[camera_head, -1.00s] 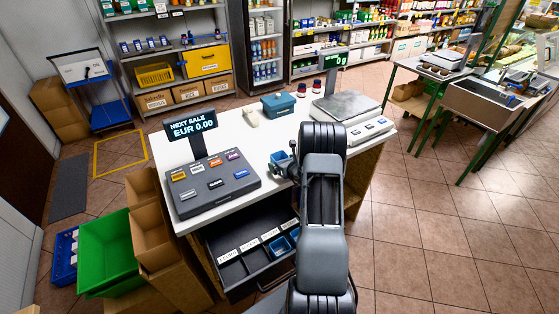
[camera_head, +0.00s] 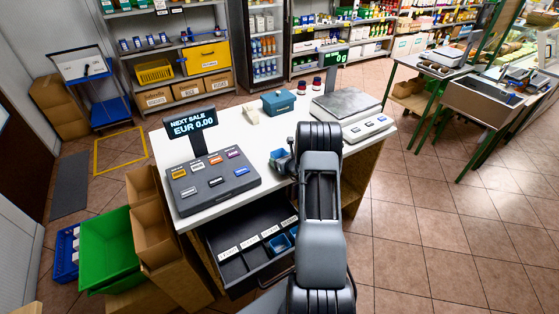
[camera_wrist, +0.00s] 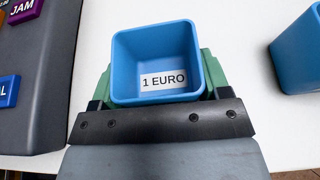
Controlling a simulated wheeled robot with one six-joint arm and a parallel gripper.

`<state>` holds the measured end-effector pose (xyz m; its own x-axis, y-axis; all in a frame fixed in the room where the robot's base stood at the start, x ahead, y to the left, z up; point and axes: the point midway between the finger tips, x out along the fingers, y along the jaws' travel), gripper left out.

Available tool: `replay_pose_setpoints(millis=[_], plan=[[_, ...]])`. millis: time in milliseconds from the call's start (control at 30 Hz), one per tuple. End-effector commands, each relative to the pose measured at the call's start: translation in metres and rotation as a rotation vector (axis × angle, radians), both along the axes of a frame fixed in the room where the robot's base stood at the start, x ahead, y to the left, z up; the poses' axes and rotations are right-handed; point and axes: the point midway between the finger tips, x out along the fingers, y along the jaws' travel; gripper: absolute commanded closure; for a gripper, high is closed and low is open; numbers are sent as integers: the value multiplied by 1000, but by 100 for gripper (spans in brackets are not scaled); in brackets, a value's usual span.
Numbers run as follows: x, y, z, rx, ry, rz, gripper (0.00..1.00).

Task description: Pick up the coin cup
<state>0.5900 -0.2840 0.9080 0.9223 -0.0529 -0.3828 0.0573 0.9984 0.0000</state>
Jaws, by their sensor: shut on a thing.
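The coin cup (camera_wrist: 155,48) is a square blue cup, open at the top, with a "1 EURO" label inside on its floor. It looks empty. My gripper (camera_wrist: 155,92) is shut on it, with green finger pads at its two sides. In the head view the blue cup (camera_head: 281,156) shows at my gripper (camera_head: 284,163), over the white counter (camera_head: 240,137) to the right of the till. I cannot tell whether its base touches the counter. A second blue cup-like thing (camera_wrist: 298,50) stands to the right in the wrist view, cut off by the edge.
The till (camera_head: 212,186) is close on the left. Below, an open drawer (camera_head: 232,267) has labelled compartments and small blue cups (camera_head: 279,244). A teal box (camera_head: 278,103), a scale (camera_head: 345,104) and two dark red-topped jars (camera_head: 309,86) stand farther back. Counter behind my gripper is partly clear.

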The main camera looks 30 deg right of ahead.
Motion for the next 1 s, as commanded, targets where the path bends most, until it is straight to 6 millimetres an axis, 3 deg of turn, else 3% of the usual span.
replay_pose_setpoints(millis=[367,600,867,1000], plan=[[0,0,5,-2,-2,1,53],[-1,-1,33,-5,-6,0,53],[-49,-12,90,-4,-5,-5,53],[-79,-18,103,-2,-2,-5,53]])
